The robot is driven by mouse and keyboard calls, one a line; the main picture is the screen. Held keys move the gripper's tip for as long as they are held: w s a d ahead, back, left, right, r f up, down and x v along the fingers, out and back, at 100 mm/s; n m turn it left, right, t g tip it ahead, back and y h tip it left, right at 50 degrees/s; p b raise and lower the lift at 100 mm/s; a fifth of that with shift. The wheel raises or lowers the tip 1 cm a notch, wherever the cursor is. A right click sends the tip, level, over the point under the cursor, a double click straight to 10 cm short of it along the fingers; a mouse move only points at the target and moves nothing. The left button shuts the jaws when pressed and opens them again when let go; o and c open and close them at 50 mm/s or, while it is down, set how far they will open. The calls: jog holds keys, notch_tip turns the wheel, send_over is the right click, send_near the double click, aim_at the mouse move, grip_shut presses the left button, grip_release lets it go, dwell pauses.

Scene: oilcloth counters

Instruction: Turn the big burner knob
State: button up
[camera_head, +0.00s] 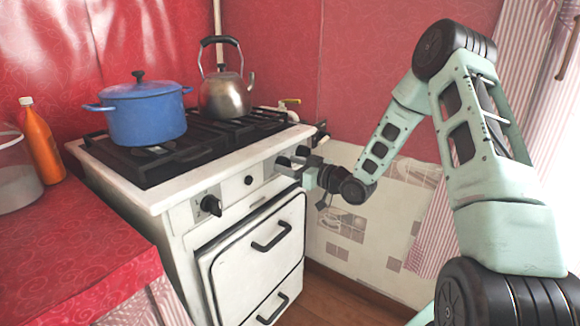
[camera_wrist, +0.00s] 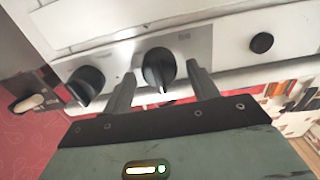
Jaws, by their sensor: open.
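The white stove carries several black knobs on its front panel. One knob (camera_wrist: 158,68) sits between the fingers of my gripper (camera_wrist: 163,76) in the wrist view, with a gap on each side. My gripper is open. In the head view my gripper (camera_head: 293,170) is at the right part of the stove front and partly hides the knobs there. A second knob (camera_wrist: 85,84) is left of the fingers in the wrist view. Another knob (camera_head: 211,205) is at the panel's left end in the head view. I cannot tell which knob is the big burner's.
A blue pot (camera_head: 146,115) and a steel kettle (camera_head: 226,95) stand on the stove top. A small black button (camera_wrist: 262,43) is on the panel. The oven handle (camera_head: 272,237) sticks out below. An orange bottle (camera_head: 40,140) stands on the red counter (camera_head: 75,250).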

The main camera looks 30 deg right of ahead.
jog(key=shift+w, duration=0.2)
jog(key=shift+c, duration=0.3)
jog(key=c, duration=0.9)
